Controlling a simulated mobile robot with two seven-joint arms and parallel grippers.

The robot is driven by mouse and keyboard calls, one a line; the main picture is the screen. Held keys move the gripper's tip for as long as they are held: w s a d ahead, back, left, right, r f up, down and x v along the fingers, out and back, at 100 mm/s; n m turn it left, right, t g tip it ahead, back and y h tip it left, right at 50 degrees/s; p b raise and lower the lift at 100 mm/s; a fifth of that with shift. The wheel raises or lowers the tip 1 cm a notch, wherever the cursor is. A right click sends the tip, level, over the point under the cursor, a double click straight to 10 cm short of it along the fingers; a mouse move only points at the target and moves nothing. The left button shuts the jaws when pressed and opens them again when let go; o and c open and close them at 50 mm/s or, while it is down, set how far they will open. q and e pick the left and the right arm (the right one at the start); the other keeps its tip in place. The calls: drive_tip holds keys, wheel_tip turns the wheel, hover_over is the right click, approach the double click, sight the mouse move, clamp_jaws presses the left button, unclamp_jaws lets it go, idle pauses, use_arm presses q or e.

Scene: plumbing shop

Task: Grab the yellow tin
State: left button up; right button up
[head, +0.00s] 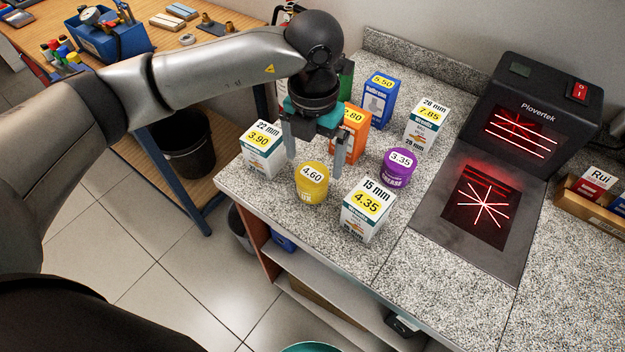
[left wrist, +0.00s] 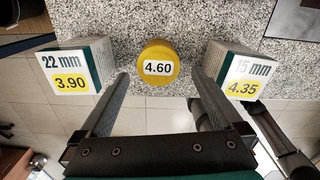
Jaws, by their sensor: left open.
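The yellow tin (head: 311,186) stands upright near the front edge of the speckled counter, with a white 4.60 label on its top. My left gripper (head: 314,168) is open, its fingers pointing down above and around the tin's far side in the head view. In the left wrist view the tin (left wrist: 158,64) lies ahead of and between the two open fingertips (left wrist: 158,74), with nothing held. My right gripper is not in view.
A 22 mm box (head: 263,150) stands left of the tin and a 15 mm box (head: 368,210) right of it. A purple tin (head: 399,167) and an orange box (head: 354,135) are close behind. A black scanner (head: 530,110) stands at the right.

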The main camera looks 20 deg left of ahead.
sight(312, 174)
use_arm(q)
wheel_tip(312, 174, down, 8)
drive_tip(key=shift+a+r, duration=0.15)
drive_tip(key=shift+r, duration=0.05)
idle(0.3)
drive_tip(key=c, duration=1.4)
